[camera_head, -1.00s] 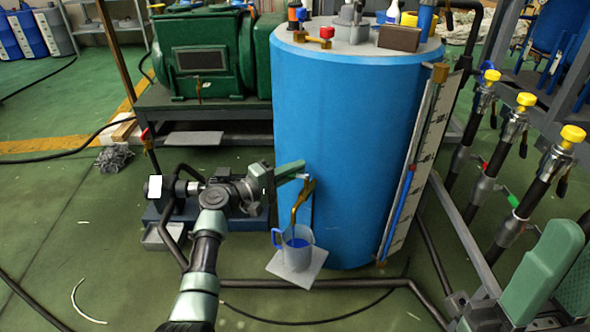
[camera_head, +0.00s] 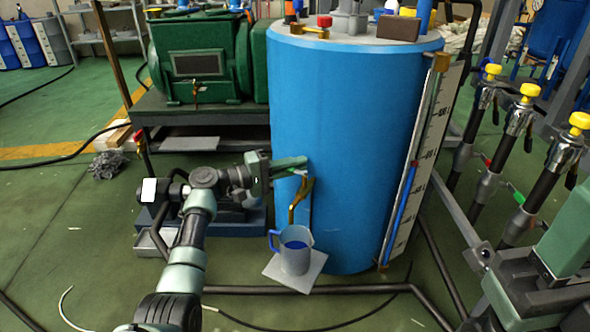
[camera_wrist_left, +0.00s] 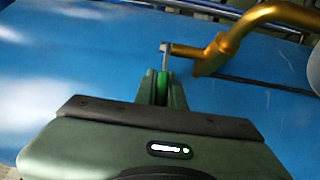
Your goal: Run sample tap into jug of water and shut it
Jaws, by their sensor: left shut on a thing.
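The blue tank (camera_head: 345,130) has a brass sample tap (camera_head: 300,195) low on its front, with its spout pointing down. My left gripper (camera_head: 298,166) is shut on the tap's green handle, level with the top of the tap. In the left wrist view, the fingers (camera_wrist_left: 155,86) pinch the green handle (camera_wrist_left: 163,80), whose grey stem meets the brass tap (camera_wrist_left: 222,50). A grey jug (camera_head: 295,256) with a blue handle stands upright under the spout and holds blue liquid. No stream shows between spout and jug.
The jug stands on a pale square plate (camera_head: 276,272). A scaled sight gauge (camera_head: 412,180) runs up the tank's right side. A green pump (camera_head: 200,60) stands behind on a dark bench. Yellow-topped valves (camera_head: 528,92) line the right. Green floor is open at left.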

